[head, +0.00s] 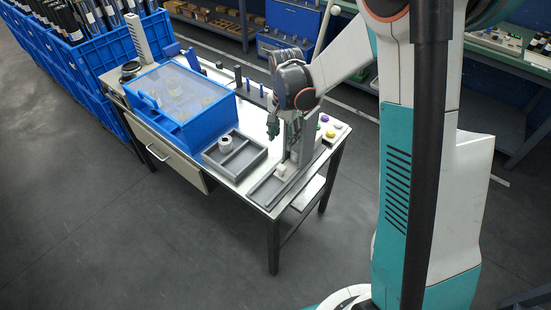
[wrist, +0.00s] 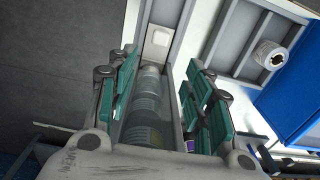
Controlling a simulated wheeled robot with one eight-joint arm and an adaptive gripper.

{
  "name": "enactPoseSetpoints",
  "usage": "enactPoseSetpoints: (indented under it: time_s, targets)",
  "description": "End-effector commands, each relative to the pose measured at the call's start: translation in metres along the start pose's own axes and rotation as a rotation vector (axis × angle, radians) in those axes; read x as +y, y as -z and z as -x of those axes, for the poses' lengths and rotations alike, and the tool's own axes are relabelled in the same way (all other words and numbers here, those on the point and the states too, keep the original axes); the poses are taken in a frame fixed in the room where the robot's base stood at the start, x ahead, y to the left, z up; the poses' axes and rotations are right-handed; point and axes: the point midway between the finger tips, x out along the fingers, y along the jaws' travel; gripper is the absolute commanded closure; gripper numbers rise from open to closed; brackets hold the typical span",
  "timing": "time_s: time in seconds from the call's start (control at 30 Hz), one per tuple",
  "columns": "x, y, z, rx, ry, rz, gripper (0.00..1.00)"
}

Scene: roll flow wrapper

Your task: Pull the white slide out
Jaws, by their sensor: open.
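The small white slide (head: 281,169) sits in a narrow grey channel (head: 262,192) near the front of the table. It also shows as a white block (wrist: 158,42) at the top of the wrist view, beyond my fingertips. My gripper (wrist: 162,65) is open, with its teal fingers spread to either side. A grey, banded cylindrical part (wrist: 147,108) shows between the fingers; whether they touch it I cannot tell. In the head view my gripper (head: 282,126) hangs over the table behind the slide, partly hidden by my arm.
A grey divided tray (head: 252,165) holding a white roll (head: 225,143) lies left of the channel. A blue box with a clear lid (head: 180,95) stands farther left. A grey upright fixture (head: 308,135) and coloured buttons (head: 330,133) are at right.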

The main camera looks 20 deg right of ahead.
Motion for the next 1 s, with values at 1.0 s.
enactPoseSetpoints:
  time_s: [1.0]
  targets:
    - [-0.001, 0.001, -0.141, -0.01, -0.013, -0.025, 0.53]
